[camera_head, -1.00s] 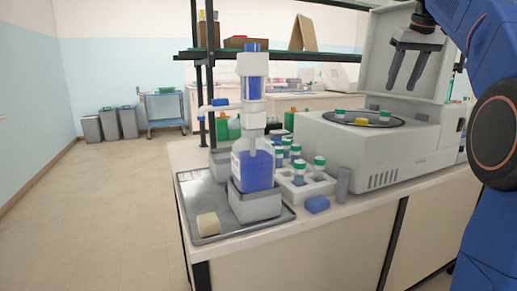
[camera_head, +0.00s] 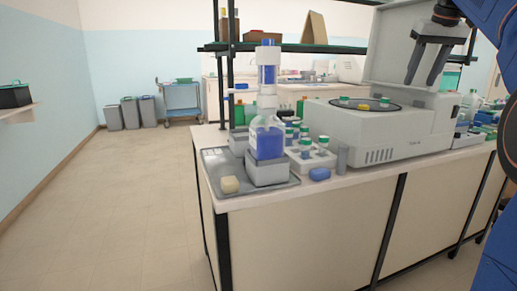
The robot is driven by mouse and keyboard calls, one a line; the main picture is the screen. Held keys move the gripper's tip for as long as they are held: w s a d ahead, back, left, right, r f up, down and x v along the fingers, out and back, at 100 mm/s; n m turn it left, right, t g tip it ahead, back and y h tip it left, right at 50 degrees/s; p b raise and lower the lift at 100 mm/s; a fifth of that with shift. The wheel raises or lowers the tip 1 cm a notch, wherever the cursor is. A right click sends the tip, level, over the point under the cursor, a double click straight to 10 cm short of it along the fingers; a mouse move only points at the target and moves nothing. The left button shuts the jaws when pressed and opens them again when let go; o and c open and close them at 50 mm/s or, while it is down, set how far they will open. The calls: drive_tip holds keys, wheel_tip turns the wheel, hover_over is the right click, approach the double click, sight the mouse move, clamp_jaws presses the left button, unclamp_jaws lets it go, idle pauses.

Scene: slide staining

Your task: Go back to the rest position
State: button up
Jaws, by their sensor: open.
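My gripper (camera_head: 428,60) is at the upper right, in front of the raised lid of the grey-white machine. Its two dark fingers point down and stand apart, with nothing between them. It hangs above the machine (camera_head: 385,130), clear of the dark round plate (camera_head: 366,105) on its top. That plate carries small green-capped pieces and a yellow one. Parts of my blue arm show along the right edge.
A shelf (camera_head: 335,47) runs above. Open floor (camera_head: 130,210) lies to the left.

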drive_tip(key=s+a+f, duration=0.5)
drive_tip(key=s+f, duration=0.6)
drive_tip(key=f, duration=0.3)
drive_tip(key=s+a+f, duration=0.6)
drive_tip(key=s+f, duration=0.6)
drive_tip(key=f, duration=0.3)
drive_tip(key=s+a+f, duration=0.6)
drive_tip(key=s+f, duration=0.5)
drive_tip(key=f, duration=0.3)
drive_tip(key=shift+s+a+f, duration=0.15)
drive_tip(key=shift+s+a, duration=0.05)
drive_tip(key=shift+s, duration=0.15)
